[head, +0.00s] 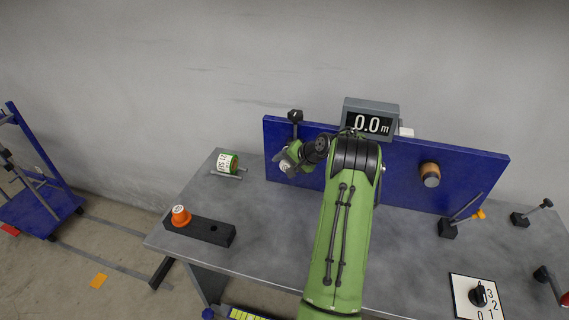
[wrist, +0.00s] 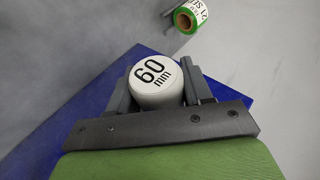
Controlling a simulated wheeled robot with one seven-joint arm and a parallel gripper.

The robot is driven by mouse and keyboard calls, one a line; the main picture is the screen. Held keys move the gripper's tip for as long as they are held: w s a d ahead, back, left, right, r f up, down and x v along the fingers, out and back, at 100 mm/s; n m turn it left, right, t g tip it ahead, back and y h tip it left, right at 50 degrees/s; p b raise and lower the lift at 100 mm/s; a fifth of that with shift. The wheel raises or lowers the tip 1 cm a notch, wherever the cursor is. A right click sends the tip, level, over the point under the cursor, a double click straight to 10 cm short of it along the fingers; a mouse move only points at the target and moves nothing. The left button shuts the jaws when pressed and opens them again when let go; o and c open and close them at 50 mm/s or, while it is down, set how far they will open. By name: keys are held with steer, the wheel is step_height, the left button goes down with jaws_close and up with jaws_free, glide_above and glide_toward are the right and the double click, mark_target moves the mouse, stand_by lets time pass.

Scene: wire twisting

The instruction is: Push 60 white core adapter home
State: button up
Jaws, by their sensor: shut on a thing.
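The white core adapter (wrist: 157,95) marked "60 mm" sits between the two grey fingers of my gripper (wrist: 160,82) in the wrist view, its labelled face toward the camera. My gripper (head: 287,163) is shut on it, in front of the left part of the upright blue panel (head: 400,185). In the head view the adapter (head: 284,166) is small and partly covered by my gripper. Whatever is behind the adapter is hidden, so I cannot tell whether it touches the panel or sits on a shaft.
An orange adapter (head: 180,214) stands in a black holder (head: 213,233) with an empty hole. A green-and-white spool (head: 228,163) lies at the back left. A display (head: 370,122) reads 0.0 m. A brown cylinder (head: 430,170) projects from the panel. A dial (head: 480,294) is front right.

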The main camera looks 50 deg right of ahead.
steer(key=shift+w+d+r+p, duration=0.1)
steer(key=shift+w+d+p, duration=0.2)
steer(key=shift+d+p, duration=0.25)
steer(key=o, duration=1.3)
steer(key=shift+c, duration=0.2)
steer(key=a+v, duration=0.1)
steer(key=v, duration=1.4)
steer(key=shift+s+d+r, duration=0.15)
steer(key=shift+s+d, duration=0.2)
steer(key=shift+d, duration=0.15)
